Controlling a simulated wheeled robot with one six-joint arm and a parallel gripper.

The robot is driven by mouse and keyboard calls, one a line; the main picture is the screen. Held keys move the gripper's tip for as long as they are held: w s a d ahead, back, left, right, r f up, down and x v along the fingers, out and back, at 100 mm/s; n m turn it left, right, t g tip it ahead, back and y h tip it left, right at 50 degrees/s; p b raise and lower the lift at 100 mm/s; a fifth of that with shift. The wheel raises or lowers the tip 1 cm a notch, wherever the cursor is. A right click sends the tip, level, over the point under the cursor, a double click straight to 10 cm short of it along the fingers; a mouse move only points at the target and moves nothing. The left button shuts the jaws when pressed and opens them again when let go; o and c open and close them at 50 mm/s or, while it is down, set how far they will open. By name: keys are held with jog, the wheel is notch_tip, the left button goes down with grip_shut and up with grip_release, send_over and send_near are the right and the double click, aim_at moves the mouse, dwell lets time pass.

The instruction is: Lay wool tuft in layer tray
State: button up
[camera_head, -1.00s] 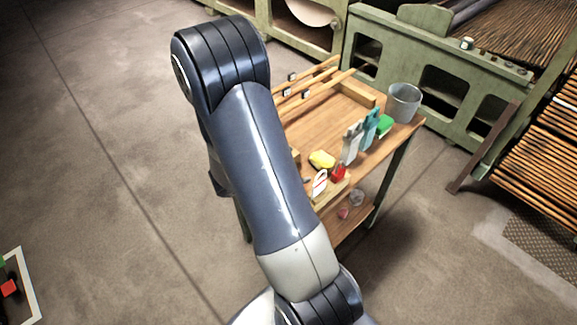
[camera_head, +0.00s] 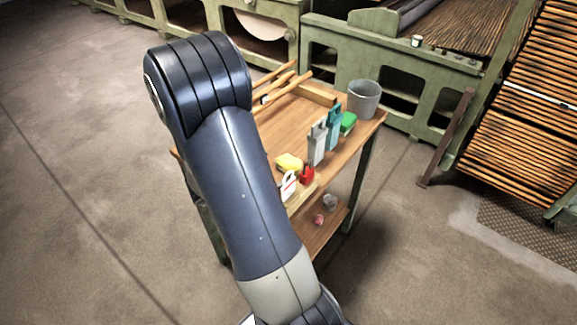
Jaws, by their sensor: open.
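A wooden bench (camera_head: 277,127) with green legs stands beyond my arm. My arm crosses the middle of the view and hides the bench's left part. My gripper is not in view. I cannot make out a wool tuft for certain. A yellow lump (camera_head: 289,163) lies near the bench's front edge, too small to identify. A shallow wooden frame or tray with a raised rail (camera_head: 312,93) is at the back of the bench; I cannot tell if it is the layer tray.
A grey bucket (camera_head: 364,99) stands at the bench's back right corner. A green block (camera_head: 348,123), a teal bottle (camera_head: 333,128), a grey bottle (camera_head: 317,144) and a red item (camera_head: 307,176) line the right edge. Green machinery (camera_head: 397,75) stands behind. Floor is clear at left.

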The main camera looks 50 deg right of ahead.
aim_at(283, 164)
jog(key=shift+r+x, duration=0.1)
jog(key=shift+x, duration=1.55)
jog(key=shift+r+x, duration=0.15)
jog(key=shift+x, duration=1.5)
jog(key=shift+w, duration=0.1)
jog(key=shift+c, duration=0.3)
